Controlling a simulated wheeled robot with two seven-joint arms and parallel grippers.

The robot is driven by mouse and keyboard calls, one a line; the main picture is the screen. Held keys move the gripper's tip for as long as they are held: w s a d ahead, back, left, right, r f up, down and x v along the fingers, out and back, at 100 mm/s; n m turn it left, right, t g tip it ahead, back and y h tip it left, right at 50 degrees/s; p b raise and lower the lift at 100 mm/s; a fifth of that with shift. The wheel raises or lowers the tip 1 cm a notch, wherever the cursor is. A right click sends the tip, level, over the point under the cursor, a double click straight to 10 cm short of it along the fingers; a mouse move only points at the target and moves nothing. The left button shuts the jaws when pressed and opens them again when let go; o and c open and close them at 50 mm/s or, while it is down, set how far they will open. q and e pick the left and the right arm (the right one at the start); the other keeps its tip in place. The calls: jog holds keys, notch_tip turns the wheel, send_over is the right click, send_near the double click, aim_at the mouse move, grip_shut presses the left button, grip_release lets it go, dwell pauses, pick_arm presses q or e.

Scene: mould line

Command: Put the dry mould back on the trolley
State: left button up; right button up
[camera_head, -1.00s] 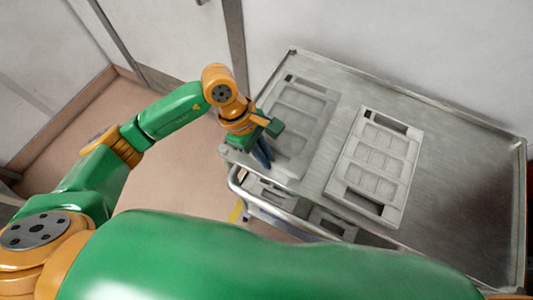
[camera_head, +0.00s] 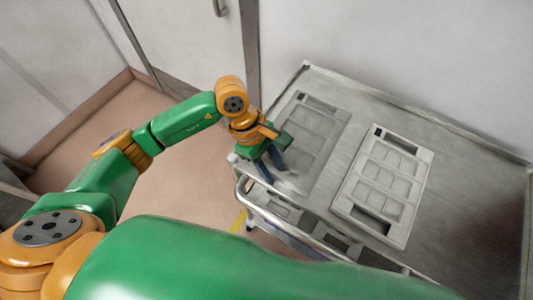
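Two flat grey moulds with rectangular recesses lie on the trolley's metal top (camera_head: 460,205). The left mould (camera_head: 327,125) is darker and lies near the left edge. The right mould (camera_head: 362,175) is paler, lies apart from it and is slightly tilted in the picture. I cannot tell from looks alone which is the dry one. My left gripper (camera_head: 271,168) is at the near left corner of the left mould, its two dark blue fingers spread with nothing seen between them. Whether a finger touches the mould is unclear. My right gripper is out of view.
The trolley has a raised rim and a rail handle (camera_head: 290,232) on its near side. More grey mould-like pieces (camera_head: 330,238) show on a lower level. A pale wall (camera_head: 400,45) stands behind. The trolley top is bare on the right. Floor at left is clear.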

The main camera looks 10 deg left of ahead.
pick_arm(q)
jog(key=b+v, duration=0.2)
jog(key=v, duration=0.8)
jog(key=shift+r, duration=0.2)
jog(key=shift+a, duration=0.1)
